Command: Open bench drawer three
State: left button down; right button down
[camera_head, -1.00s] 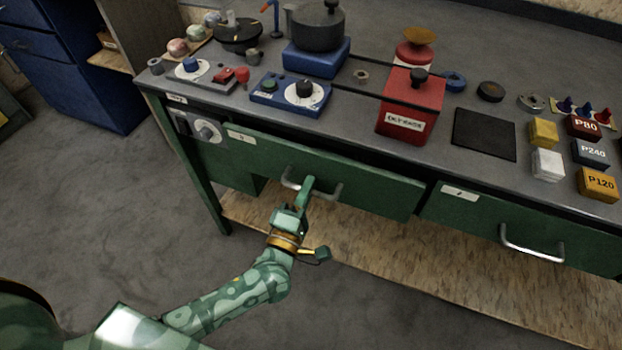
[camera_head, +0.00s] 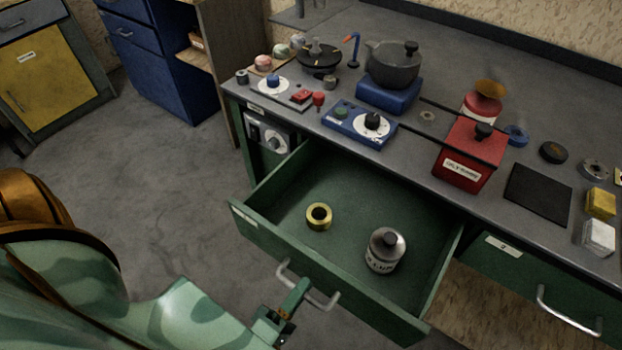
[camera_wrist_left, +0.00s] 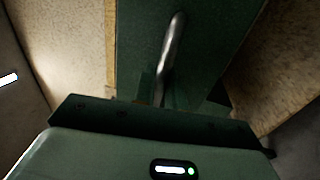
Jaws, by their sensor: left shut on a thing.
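A green bench drawer (camera_head: 265,232) stands pulled well out of the bench, its inside open to view. A metal bar handle (camera_head: 324,300) is on its front; the handle also shows in the left wrist view (camera_wrist_left: 174,45). The drawer's label (camera_head: 243,214) is too small to read. A yellow ring-shaped roll (camera_head: 319,212) and a grey-capped bottle (camera_head: 385,252) stand inside the drawer. My right gripper is not in view.
A second green drawer (camera_head: 500,268) with a metal handle (camera_head: 568,320) is shut at the right. The worktop carries a red box (camera_head: 467,155), a blue control unit (camera_head: 350,130) and a pot (camera_head: 392,65). Bare floor (camera_head: 160,185) lies left of the bench.

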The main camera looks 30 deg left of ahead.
pick_arm(q)
jog(key=shift+s, duration=0.45)
jog(key=shift+f, duration=0.1)
jog(key=c, duration=1.5)
grip_release()
jog(key=shift+c, duration=0.2)
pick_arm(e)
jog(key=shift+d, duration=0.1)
